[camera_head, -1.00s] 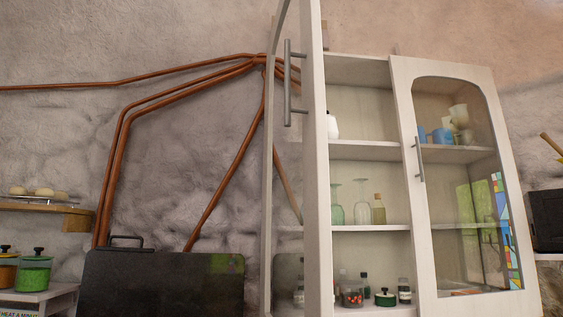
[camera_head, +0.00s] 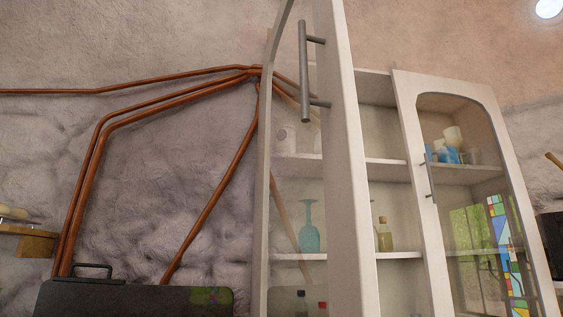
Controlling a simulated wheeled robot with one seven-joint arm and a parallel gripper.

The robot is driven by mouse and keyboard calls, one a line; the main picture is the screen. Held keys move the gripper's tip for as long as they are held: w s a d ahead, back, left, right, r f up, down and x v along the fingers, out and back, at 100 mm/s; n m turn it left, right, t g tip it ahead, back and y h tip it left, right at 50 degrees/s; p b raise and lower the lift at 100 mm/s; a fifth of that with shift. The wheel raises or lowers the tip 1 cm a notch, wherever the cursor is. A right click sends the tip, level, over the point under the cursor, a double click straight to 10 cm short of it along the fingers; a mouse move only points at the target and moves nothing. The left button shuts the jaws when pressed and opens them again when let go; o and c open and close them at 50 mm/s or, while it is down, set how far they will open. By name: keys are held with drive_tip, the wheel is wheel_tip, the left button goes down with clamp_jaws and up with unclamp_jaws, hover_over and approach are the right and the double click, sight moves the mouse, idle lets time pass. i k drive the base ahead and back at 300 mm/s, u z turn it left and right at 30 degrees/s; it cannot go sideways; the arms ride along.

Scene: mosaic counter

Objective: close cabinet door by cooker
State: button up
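A white cabinet stands at the right in the head view. Its left glass door (camera_head: 343,160) stands open, swung out toward me, so I see it at a steep angle. A grey bar handle (camera_head: 304,72) sits on the door's frame, near the top of the view. The right glass door (camera_head: 410,130) is shut and has its own grey handle (camera_head: 428,180). The cooker (camera_head: 130,300), a dark flat-lidded unit, is cut off at the lower left of the cabinet. The bottom of the open door is out of view. My gripper is not in view.
Inside the cabinet are shelves (camera_head: 395,170) with a blue-green goblet (camera_head: 309,228), a bottle (camera_head: 385,234) and cups. Copper pipes (camera_head: 90,165) run along the rough stone wall. A wooden shelf (camera_head: 35,243) juts in at the far left.

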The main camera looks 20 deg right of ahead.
sight(305, 34)
drive_tip(key=z, duration=0.75)
drive_tip(key=k, duration=1.9)
drive_tip(key=u, duration=0.85)
drive_tip(key=i, duration=1)
drive_tip(key=z, duration=0.1)
